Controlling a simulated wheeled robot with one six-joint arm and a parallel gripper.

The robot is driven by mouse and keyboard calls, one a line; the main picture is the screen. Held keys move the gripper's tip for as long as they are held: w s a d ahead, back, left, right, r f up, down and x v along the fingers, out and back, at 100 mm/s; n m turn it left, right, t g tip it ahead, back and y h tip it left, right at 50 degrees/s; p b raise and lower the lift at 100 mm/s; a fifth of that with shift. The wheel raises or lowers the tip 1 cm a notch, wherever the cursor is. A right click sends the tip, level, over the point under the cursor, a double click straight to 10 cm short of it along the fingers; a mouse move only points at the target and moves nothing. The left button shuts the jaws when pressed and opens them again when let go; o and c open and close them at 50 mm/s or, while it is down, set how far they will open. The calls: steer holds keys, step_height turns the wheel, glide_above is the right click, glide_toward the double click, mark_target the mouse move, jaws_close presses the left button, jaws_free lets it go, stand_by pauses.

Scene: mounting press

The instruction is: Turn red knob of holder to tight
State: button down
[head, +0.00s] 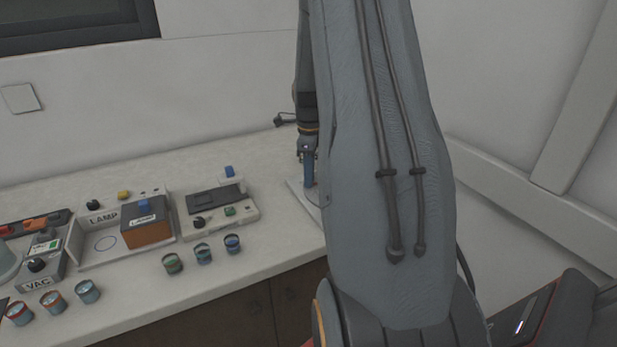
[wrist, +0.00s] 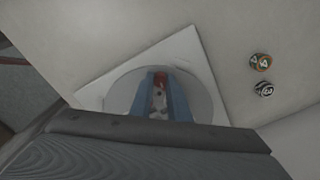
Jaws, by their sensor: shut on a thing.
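The red knob (wrist: 160,78) shows in the wrist view between the tips of my gripper's two blue fingers. My gripper (wrist: 159,92) is shut on it. Pale parts of the holder (wrist: 158,101) show between the fingers. The holder stands on a round disc on a white square plate (wrist: 187,54). In the head view my gripper (head: 308,170) points down at the plate (head: 295,190) at the right of the bench. My arm hides most of the plate there, and I cannot tell the knob's turn position.
Several small jars (head: 203,253) line the bench front. Two small round items (wrist: 262,75) lie right of the plate in the wrist view.

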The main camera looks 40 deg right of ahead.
steer(key=m, duration=0.4)
steer(key=shift+m+b, duration=0.35)
steer(key=shift+m, duration=0.05)
stand_by(0.4)
steer(key=c, duration=1.7)
jaws_free()
steer(key=shift+o, duration=0.2)
steer(key=shift+r, duration=0.1)
steer(key=shift+r+b, duration=0.85)
steer(key=shift+r, duration=3)
